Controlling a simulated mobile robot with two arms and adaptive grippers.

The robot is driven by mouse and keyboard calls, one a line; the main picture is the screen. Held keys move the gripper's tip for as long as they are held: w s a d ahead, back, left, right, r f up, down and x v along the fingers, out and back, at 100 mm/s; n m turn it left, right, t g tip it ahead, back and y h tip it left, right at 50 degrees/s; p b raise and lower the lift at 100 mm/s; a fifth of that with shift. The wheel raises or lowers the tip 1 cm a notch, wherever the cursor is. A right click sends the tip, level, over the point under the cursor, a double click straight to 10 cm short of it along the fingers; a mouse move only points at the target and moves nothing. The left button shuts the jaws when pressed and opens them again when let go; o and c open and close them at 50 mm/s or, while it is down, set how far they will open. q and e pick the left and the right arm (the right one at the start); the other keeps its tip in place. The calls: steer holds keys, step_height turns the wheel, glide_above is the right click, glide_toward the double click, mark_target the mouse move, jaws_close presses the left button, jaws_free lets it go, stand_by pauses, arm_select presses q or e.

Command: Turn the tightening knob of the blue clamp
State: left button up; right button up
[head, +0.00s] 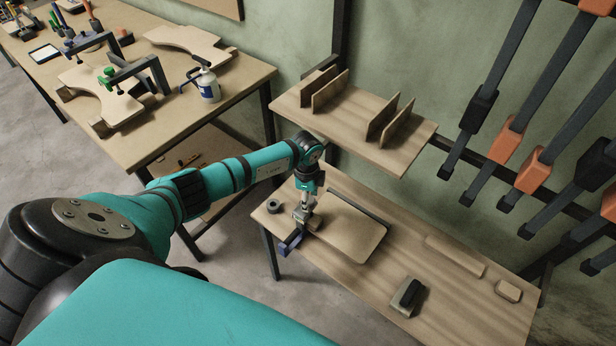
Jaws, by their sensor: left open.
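My left gripper (303,214) points down at the left end of the lower wooden table and is open. Just below it, a dark blue part (290,244) sticks out at the table's front edge, next to a flat board. It looks like part of a clamp, but the gripper hides much of it, and I cannot tell whether the fingers touch it. On the left workbench, a dark clamp with a green knob (107,73) sits on stacked curved boards (100,100). Another clamp behind it shows a small blue knob (69,44). My right gripper is out of view.
A flat board (352,232) lies on the lower table (455,300), with a black ring (273,206) to its left and a dark-topped block (408,296) to its right. A shelf (300,110) overhangs behind. Bar clamps (505,145) hang on the right wall.

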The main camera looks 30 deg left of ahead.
arm_select(q)
step_height(320, 180, up, 6)
steer(key=p, duration=0.5)
steer(key=shift+s+f, duration=0.1)
steer(key=shift+s, duration=0.05)
steer(key=shift+f, duration=0.1)
